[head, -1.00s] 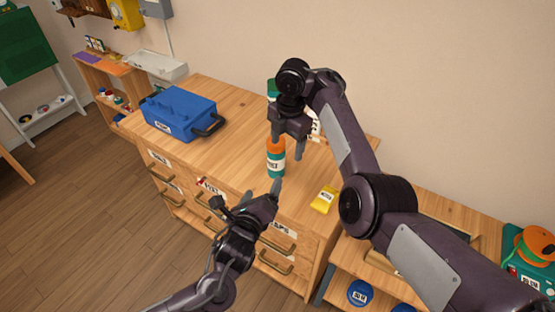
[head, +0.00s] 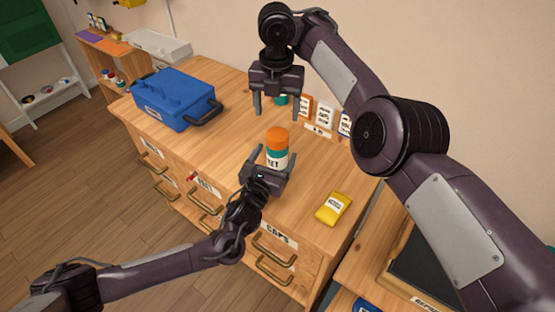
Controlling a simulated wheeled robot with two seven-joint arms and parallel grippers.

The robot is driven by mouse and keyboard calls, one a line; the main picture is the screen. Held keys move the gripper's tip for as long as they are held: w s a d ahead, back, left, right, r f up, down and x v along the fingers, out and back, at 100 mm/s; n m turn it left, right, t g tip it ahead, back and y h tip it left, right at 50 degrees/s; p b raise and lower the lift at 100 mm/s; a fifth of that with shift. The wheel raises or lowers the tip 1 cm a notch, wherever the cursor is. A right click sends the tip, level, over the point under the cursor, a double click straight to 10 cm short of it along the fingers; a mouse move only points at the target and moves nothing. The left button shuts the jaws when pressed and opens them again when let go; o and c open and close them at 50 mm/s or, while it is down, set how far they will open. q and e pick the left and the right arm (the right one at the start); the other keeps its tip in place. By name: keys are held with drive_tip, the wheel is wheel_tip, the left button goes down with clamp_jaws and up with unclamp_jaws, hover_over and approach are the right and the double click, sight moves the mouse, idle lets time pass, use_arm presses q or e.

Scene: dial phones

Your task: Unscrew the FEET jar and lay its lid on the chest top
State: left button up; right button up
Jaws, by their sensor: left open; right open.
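A jar (head: 277,155) with an orange lid (head: 277,138) stands upright on the wooden chest top (head: 225,150). Its body is teal with a white label; only part of the lettering shows, ending in "ET". The lid sits on the jar. My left gripper (head: 268,160) is open at the front of the jar, its fingers pointing up toward the jar's lower part; I cannot tell whether they touch it. My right gripper (head: 275,112) is open and empty, pointing down above and behind the lid, apart from it. A teal thing behind the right gripper is mostly hidden.
A blue toolbox (head: 172,98) stands at the chest's left back. A yellow packet (head: 333,208) lies near the right front edge. Small picture cards (head: 324,115) stand at the back. The chest top between toolbox and jar is clear. A dark framed board (head: 440,265) is at the lower right.

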use_arm(q)
drive_tip(key=x, duration=0.2)
drive_tip(key=shift+w+d+f, duration=0.15)
drive_tip(key=shift+w, duration=0.1)
use_arm(e)
drive_tip(key=shift+w+d+f, duration=0.15)
drive_tip(key=shift+w+f, duration=0.05)
drive_tip(key=shift+w, duration=0.05)
use_arm(q)
drive_tip(key=shift+w, duration=0.2)
use_arm(e)
drive_tip(key=shift+s+r, duration=0.15)
drive_tip(key=shift+s, duration=0.05)
use_arm(q)
drive_tip(key=shift+c, duration=0.5)
